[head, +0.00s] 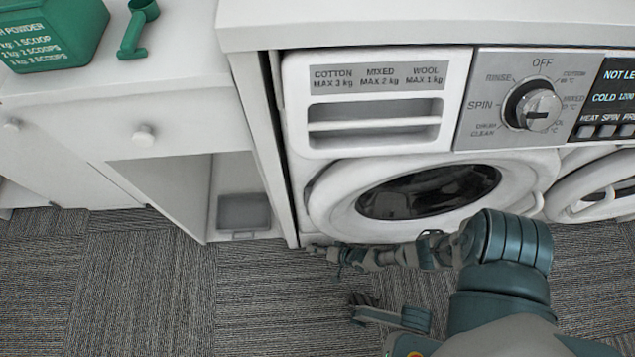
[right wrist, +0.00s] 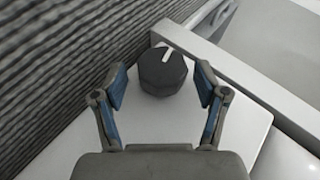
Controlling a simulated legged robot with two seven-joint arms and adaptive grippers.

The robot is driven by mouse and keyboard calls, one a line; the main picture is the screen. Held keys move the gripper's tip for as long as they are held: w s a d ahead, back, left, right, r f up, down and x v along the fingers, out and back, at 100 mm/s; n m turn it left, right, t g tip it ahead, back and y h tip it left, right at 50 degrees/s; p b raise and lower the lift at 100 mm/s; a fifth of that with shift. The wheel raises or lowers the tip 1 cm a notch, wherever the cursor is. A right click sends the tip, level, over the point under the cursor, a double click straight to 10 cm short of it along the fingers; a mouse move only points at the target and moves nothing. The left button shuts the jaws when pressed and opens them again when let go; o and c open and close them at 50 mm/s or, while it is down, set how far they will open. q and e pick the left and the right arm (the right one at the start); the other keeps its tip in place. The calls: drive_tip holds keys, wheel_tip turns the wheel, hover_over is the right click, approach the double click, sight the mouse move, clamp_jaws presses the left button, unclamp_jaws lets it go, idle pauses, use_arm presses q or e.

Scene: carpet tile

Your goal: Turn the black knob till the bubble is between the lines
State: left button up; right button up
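A black faceted knob (right wrist: 163,72) with a white pointer mark sits on a white surface in the right wrist view. My right gripper (right wrist: 160,86) is open, with one finger on each side of the knob and a visible gap at both sides. In the head view my right gripper (head: 336,256) is low by the bottom left corner of the washing machine (head: 300,170); the knob there is not clear to me. I see no bubble or lines in either view. My left gripper is not clearly in view.
The machine's front has a program dial (head: 532,106), a detergent drawer (head: 374,128) and a round door (head: 335,200). A white cabinet (head: 180,120) stands close on the left, with a green powder box (head: 50,35) and green scoop (head: 136,28) on top. Carpet (head: 150,290) is open in front.

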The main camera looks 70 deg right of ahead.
drive_tip(key=shift+a, duration=0.15)
drive_tip(key=shift+s+a+r, duration=0.15)
drive_tip(key=shift+s+r, duration=0.1)
drive_tip(key=shift+s, duration=0.35)
drive_tip(key=v, duration=1)
drive_tip(key=shift+s+r, duration=0.25)
